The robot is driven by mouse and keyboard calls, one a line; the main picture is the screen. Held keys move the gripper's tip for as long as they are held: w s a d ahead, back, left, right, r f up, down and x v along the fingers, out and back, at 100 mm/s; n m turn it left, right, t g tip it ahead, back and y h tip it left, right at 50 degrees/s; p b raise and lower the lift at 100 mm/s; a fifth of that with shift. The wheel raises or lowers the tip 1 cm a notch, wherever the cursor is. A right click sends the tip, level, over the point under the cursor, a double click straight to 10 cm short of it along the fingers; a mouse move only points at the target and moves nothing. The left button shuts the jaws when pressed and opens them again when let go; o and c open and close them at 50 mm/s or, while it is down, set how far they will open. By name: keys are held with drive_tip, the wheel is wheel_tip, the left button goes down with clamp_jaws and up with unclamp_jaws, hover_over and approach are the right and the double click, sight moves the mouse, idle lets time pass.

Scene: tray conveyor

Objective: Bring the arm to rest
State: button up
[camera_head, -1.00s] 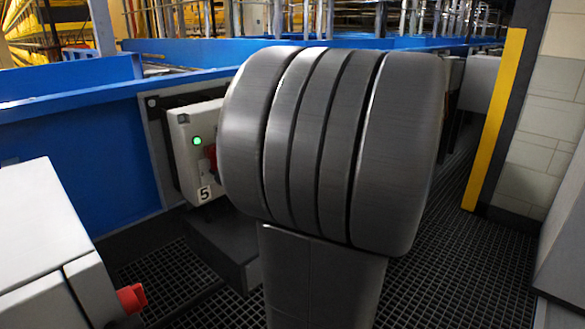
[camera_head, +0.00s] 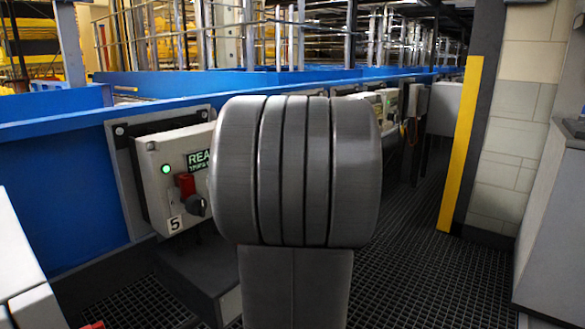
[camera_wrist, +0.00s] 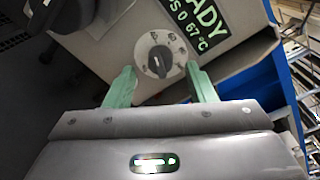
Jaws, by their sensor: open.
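My gripper (camera_wrist: 159,69) shows in the wrist view with its two green fingers spread apart and nothing between them in its grip. A round dial with a dark knob (camera_wrist: 160,62) appears between and beyond the fingertips; whether they touch the panel is unclear. The dial is on a pale control box (camera_wrist: 112,55) with a green-lettered display (camera_wrist: 197,27) reading partly "ADY". In the head view the box (camera_head: 150,160) has a green lamp, a red part, a dark knob and a "5" label. My grey arm covers the middle of that view and hides the gripper.
A blue conveyor side wall (camera_head: 60,190) runs along the left and back. A yellow post edge (camera_head: 461,145) and a block wall (camera_head: 510,130) stand at the right. Dark grating floor (camera_head: 430,270) lies open between. A pale cabinet (camera_head: 15,255) is at the lower left.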

drive_tip(key=shift+x, duration=1.4)
drive_tip(key=f+p+v, duration=0.1)
drive_tip(key=p+v, duration=0.2)
drive_tip(key=v, duration=1.1)
drive_tip(key=w+a+m+y+p, duration=0.1)
drive_tip(key=w+a+m+p, duration=0.7)
drive_tip(key=m, duration=0.8)
drive_tip(key=a+p, duration=0.2)
drive_tip(key=p, duration=0.2)
drive_tip(key=shift+w+a+g, duration=0.3)
drive_tip(key=shift+w+a, duration=0.05)
drive_tip(key=shift+w, duration=0.05)
